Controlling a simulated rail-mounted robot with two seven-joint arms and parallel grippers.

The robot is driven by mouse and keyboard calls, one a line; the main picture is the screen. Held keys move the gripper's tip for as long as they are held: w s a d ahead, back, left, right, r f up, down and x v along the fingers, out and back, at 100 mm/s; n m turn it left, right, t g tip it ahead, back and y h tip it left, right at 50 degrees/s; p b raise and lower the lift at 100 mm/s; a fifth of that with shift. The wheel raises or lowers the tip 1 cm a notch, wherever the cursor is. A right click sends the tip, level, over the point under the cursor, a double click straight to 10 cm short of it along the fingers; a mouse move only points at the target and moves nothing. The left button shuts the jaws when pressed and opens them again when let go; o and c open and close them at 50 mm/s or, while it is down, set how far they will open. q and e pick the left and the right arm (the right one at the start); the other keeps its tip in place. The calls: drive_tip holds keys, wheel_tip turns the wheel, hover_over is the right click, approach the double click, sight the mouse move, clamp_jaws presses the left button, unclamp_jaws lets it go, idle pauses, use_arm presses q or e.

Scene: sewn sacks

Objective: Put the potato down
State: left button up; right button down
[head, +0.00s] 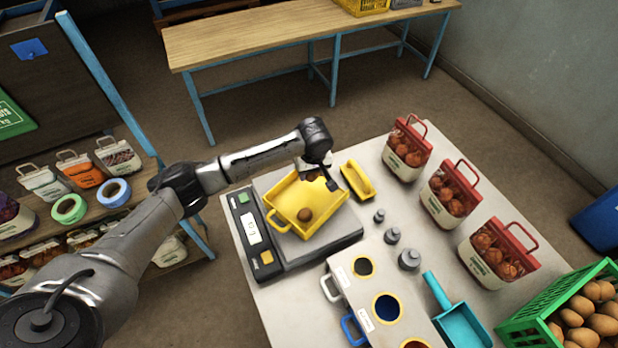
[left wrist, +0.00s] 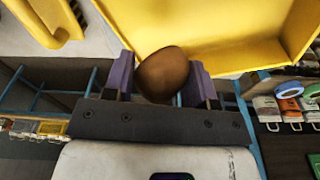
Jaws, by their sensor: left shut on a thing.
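My left gripper (head: 322,174) is over the far edge of the yellow tray (head: 283,207), which sits on the scale (head: 315,252). In the left wrist view its purple fingers (left wrist: 160,78) are shut on a brown potato (left wrist: 164,72), with the tray (left wrist: 225,58) just beyond it. In the head view the held potato (head: 311,177) is small and partly hidden by the gripper. Another potato (head: 305,214) lies inside the tray. My right gripper is not in view.
A small yellow scoop-like tray (head: 358,180) lies right of the scale. Several grey weights (head: 409,259), red-handled bags of produce (head: 498,252), a turquoise scoop (head: 460,322) and a green crate of potatoes (head: 548,311) share the table. A block with round holes (head: 375,290) stands in front.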

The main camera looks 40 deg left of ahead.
sight(309, 178)
use_arm(q)
drive_tip(key=shift+w+a+f, duration=0.25)
drive_tip(key=shift+a+f, duration=0.25)
drive_tip(key=shift+a, duration=0.25)
wheel_tip(309, 178, down, 4)
drive_tip(key=shift+r, duration=0.2)
drive_tip(key=shift+f, duration=0.15)
drive_tip(key=shift+f, duration=0.2)
drive_tip(key=o, duration=0.7)
drive_tip(key=shift+c, duration=0.2)
drive_tip(key=shift+r, duration=0.1)
drive_tip(key=r, duration=0.4)
drive_tip(key=d+r, duration=0.1)
drive_tip(key=r, duration=0.7)
drive_tip(key=shift+s+d, duration=0.15)
drive_tip(key=shift+s, duration=0.25)
